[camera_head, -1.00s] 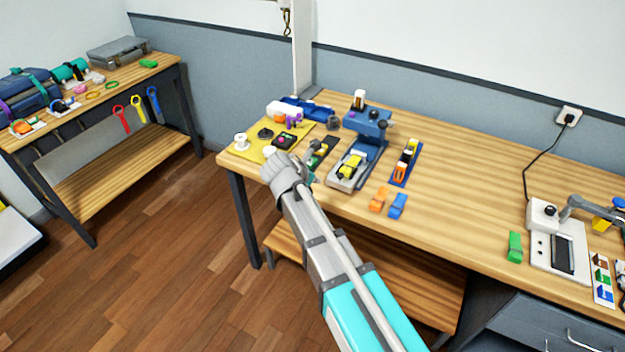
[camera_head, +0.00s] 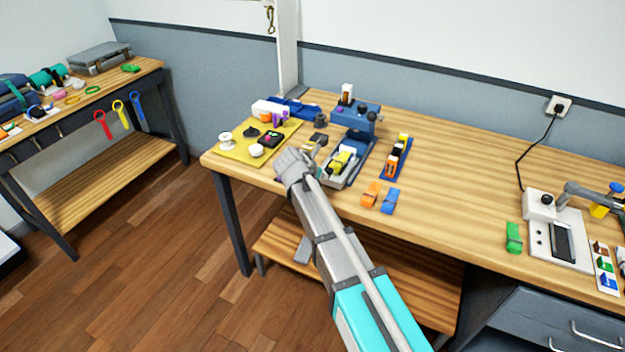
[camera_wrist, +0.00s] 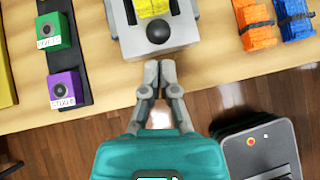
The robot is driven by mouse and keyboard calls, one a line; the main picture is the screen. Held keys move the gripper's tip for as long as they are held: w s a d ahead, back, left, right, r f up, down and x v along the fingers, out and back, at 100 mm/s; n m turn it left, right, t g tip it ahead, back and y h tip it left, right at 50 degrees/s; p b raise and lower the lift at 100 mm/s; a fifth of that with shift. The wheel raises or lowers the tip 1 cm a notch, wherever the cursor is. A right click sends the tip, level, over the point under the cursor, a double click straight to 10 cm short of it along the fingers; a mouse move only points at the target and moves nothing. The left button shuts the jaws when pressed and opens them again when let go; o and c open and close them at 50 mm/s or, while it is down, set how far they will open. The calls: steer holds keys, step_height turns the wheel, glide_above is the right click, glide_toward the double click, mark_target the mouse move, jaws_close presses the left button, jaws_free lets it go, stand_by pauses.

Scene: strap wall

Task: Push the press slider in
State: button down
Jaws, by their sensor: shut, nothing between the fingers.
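The blue press (camera_head: 356,117) stands toward the back of the wooden bench. Its grey slider (camera_head: 331,180) sticks out at the front and carries a yellow piece (camera_head: 342,161). In the wrist view the grey slider (camera_wrist: 122,42) is at the top centre, with the yellow piece (camera_wrist: 153,8) on it and a round black knob (camera_wrist: 158,33) at its front end. My gripper (camera_wrist: 160,66) is shut and empty, just in front of the slider's front end, with the fingertips pointing at it. Whether they touch is unclear. In the head view my arm partly hides the slider's front.
A dark strip with green (camera_wrist: 53,32) and purple (camera_wrist: 64,88) blocks lies left of the slider. A yellow mat (camera_head: 237,148) with small parts is at the bench's left end.

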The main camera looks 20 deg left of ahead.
steer(key=shift+w+d+f, duration=0.15)
steer(key=shift+w+d, duration=0.05)
steer(key=shift+w, duration=0.6)
steer(key=w, duration=1.1)
steer(key=shift+w+d, duration=0.1)
steer(key=shift+d, duration=0.25)
steer(key=shift+w, duration=0.25)
steer(key=shift+d, duration=0.1)
